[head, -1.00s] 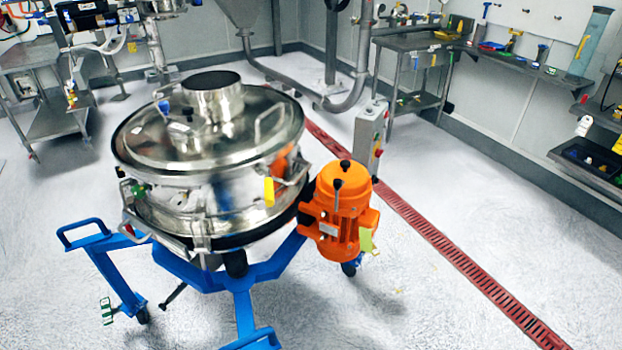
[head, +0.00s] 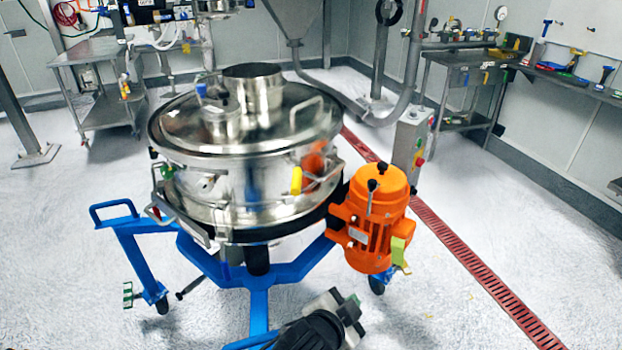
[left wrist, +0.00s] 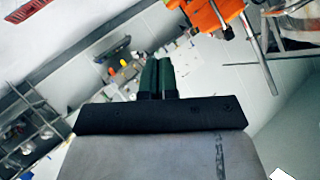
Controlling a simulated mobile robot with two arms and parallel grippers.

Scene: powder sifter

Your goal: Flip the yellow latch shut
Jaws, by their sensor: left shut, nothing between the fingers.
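The yellow latch (head: 296,180) is a small upright yellow handle on the front right side of the round steel sifter (head: 225,180), just below the lid rim. Whether it is locked is too small to tell. My left gripper (head: 350,307) shows at the bottom of the head view, below and to the right of the latch and apart from it. In the left wrist view its dark green fingers (left wrist: 156,75) are together with nothing between them. The latch cannot be made out in that view. My right gripper is not in view.
An orange motor (head: 374,220) is mounted right of the sifter, between the latch and the open floor; it also shows in the left wrist view (left wrist: 212,14). The blue frame (head: 260,300) stands below the sifter. A grey control box (head: 410,140) stands behind the motor.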

